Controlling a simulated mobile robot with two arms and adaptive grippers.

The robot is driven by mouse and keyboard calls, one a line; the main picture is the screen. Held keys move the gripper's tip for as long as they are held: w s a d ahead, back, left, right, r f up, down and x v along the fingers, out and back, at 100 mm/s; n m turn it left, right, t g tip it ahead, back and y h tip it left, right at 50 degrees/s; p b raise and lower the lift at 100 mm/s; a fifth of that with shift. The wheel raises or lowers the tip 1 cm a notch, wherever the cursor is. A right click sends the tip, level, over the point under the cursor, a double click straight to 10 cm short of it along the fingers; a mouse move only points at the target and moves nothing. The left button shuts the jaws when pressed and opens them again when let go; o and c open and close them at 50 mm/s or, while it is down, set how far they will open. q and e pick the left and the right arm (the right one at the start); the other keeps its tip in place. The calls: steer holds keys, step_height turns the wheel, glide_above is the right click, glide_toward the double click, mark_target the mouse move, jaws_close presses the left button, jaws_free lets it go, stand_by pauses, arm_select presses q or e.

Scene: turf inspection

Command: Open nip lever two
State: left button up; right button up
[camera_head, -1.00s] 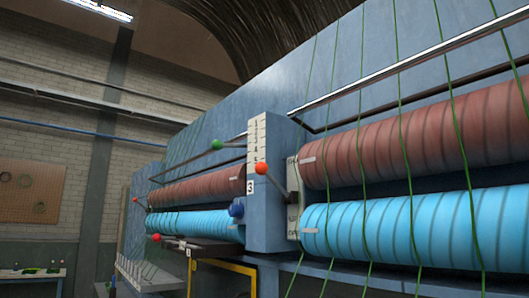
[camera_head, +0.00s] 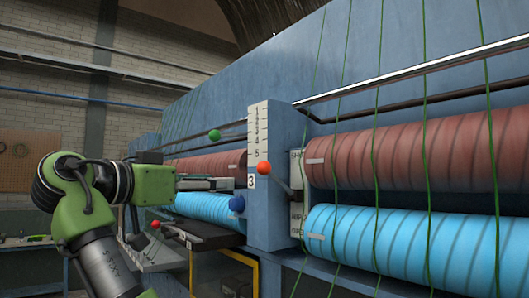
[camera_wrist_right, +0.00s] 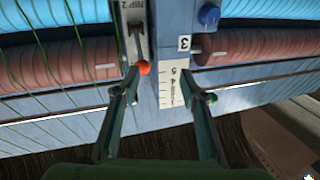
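The nip lever with an orange-red ball knob (camera_head: 263,168) sits on a pale plate (camera_head: 297,190) beside the right-hand rollers, its rod running from the plate up and left to the knob. In the right wrist view the plate reads "NIP 2" (camera_wrist_right: 132,12), and the orange knob (camera_wrist_right: 143,67) is by the left fingertip; contact cannot be told. My right gripper (camera_head: 242,184) comes in from the left, its fingers ending just left of the knob. In the right wrist view my right gripper (camera_wrist_right: 166,82) has its fingers wide apart, open. My left gripper is not in view.
A blue post with a numbered scale (camera_head: 259,135) stands between the roller pairs. A green knob (camera_head: 214,135), a blue knob (camera_head: 237,204) and another red knob (camera_head: 155,224) are nearby. Green strands (camera_head: 376,150) run down across the red-brown and blue rollers on the right.

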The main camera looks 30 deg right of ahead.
mark_target(260, 165)
steer(key=s+r+m, duration=0.2)
steer(key=s+r, duration=0.2)
steer(key=shift+g, duration=0.4)
steer(key=p+x, duration=0.5)
steer(key=x, duration=0.8)
steer(key=shift+w+a+p, duration=0.1)
steer(key=shift+w+p, duration=0.05)
steer(key=shift+p, duration=0.15)
steer(key=shift+w+d+f, duration=0.15)
steer(key=shift+w+d, duration=0.05)
steer(key=shift+d, duration=0.25)
jaws_close()
